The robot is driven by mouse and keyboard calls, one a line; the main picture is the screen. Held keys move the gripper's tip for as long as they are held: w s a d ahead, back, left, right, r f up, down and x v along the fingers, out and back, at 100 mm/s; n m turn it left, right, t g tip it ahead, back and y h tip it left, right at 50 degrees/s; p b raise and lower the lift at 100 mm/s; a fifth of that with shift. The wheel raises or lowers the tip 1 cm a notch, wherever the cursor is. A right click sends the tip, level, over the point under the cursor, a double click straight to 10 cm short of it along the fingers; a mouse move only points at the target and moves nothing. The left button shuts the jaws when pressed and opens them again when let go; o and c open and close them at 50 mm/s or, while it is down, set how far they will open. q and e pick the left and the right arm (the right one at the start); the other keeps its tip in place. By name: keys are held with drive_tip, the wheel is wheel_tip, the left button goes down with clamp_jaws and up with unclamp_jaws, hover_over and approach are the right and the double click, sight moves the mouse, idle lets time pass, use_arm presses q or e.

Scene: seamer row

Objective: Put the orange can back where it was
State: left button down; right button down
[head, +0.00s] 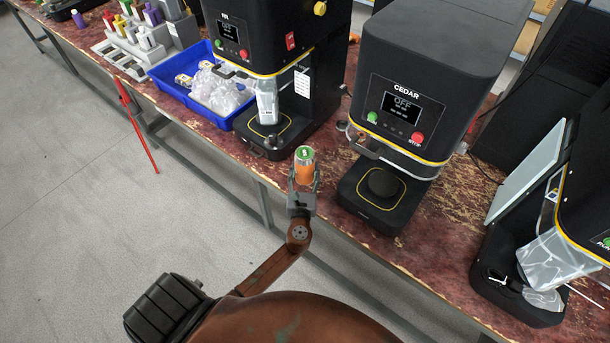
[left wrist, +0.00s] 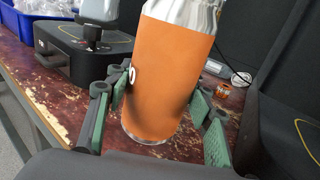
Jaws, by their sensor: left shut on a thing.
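The orange can (head: 304,168) has an orange body, a silver top rim and green on its lid. It is upright between the fingers of my left gripper (head: 303,187), which is shut on it at the front edge of the bench, between the FIR and CEDAR machines. In the left wrist view the can (left wrist: 170,75) fills the middle, with green finger pads (left wrist: 160,105) on both sides. I cannot tell whether its base touches the bench. My right gripper is not in view.
The CEDAR machine (head: 430,75) shows OFF, with a dark disc on its base plate. The left machine (head: 265,35) holds a clear pouch. A blue tray (head: 228,120) holds clear bags. Another machine (head: 575,215) stands at right.

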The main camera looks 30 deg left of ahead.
sight(304, 174)
use_arm(q)
drive_tip(key=shift+w+a+f, duration=0.2)
drive_tip(key=shift+a+f, duration=0.05)
wheel_tip(304, 174, down, 4)
drive_tip(key=shift+w+a+r+b, duration=0.1)
drive_tip(key=shift+r+b, duration=0.15)
drive_tip(key=shift+b, duration=0.75)
drive_tip(key=shift+r, duration=0.1)
drive_tip(key=c, duration=0.9)
unclamp_jaws()
drive_tip(key=shift+f, duration=0.2)
drive_tip(key=shift+c, duration=0.2)
